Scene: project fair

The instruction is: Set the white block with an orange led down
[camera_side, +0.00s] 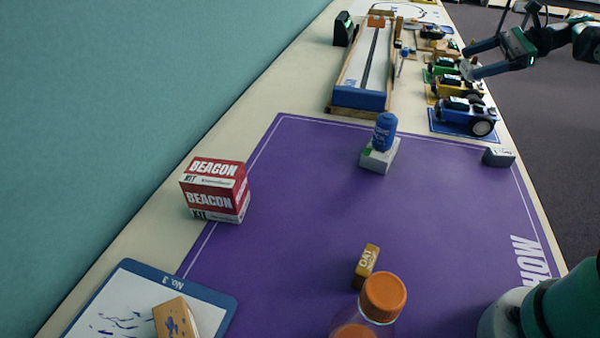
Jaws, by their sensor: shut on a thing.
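My gripper (469,60) is at the upper right, above the row of toy cars along the table's right edge. It is shut on a small whitish block (466,69), only partly visible between the fingers. Its orange led cannot be made out at this size.
Red boxes (215,190) are stacked at the mat's left edge. A wooden block (367,262) and an orange-lidded jar (384,295) stand in front. A grey block (498,157) lies at the right edge. A track (362,98) and cars (465,117) are behind. The mat's middle is clear.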

